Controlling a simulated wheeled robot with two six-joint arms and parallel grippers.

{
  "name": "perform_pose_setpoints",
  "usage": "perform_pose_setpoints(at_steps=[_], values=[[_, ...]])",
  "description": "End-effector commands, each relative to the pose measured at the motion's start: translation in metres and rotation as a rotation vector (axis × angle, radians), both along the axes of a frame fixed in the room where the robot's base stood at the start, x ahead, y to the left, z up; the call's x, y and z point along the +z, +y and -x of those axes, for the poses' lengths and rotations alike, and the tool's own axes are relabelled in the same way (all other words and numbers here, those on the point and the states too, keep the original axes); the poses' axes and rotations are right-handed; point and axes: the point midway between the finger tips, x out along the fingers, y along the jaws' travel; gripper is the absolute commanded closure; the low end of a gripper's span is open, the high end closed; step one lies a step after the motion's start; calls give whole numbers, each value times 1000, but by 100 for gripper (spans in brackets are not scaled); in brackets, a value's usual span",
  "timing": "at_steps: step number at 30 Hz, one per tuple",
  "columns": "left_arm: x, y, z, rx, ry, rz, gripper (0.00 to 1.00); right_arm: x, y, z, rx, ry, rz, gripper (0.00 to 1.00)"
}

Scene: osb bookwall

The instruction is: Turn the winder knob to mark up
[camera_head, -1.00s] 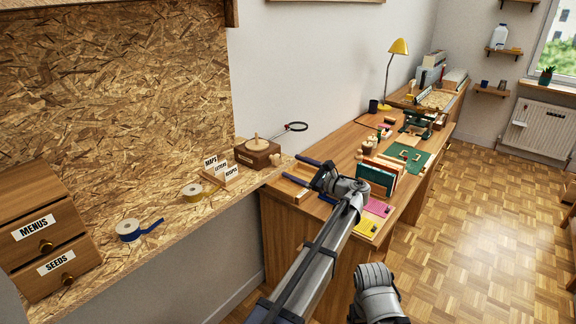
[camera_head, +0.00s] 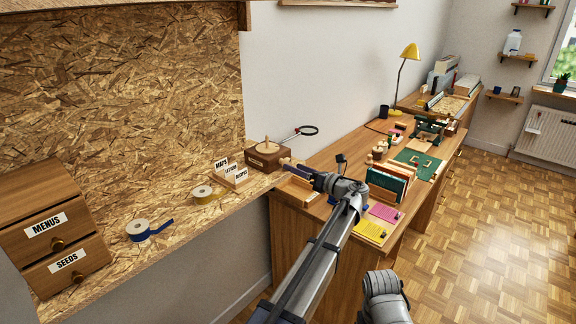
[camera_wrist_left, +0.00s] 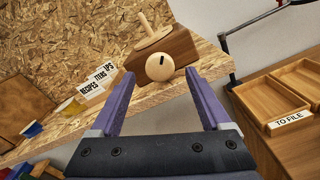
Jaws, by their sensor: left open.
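The winder is a dark wooden box (camera_head: 267,157) with a pale disc and peg on top, on the right end of the OSB shelf. In the left wrist view its round pale wooden knob (camera_wrist_left: 160,68) sticks out of the box's front (camera_wrist_left: 180,50). A short black mark shows on the knob's face, above its middle in this tilted picture. My left gripper (camera_head: 287,167) is open, its purple fingers just in front of the winder. In the left wrist view the open fingers (camera_wrist_left: 159,76) stand either side of the knob; contact cannot be told. My right gripper is out of view.
Card holders (camera_head: 230,174), a yellow tape roll (camera_head: 203,194) and a blue tape roll (camera_head: 138,231) stand along the shelf. A wooden tray marked TO FILE (camera_wrist_left: 272,98) lies right of the gripper. Books (camera_head: 386,183) stand on the desk. A thin arm with a ring reaches out behind the winder.

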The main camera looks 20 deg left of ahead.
Motion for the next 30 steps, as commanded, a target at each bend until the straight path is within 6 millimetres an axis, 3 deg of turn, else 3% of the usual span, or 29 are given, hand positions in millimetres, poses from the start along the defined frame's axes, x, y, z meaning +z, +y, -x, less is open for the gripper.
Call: perform_pose_setpoints(at_steps=[9,20,30], values=[[0,35,-15,1,-1,0,19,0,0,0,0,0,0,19],[0,40,-16,0,-1,0,19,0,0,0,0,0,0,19],[0,40,-16,0,-1,0,55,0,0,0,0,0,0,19]])
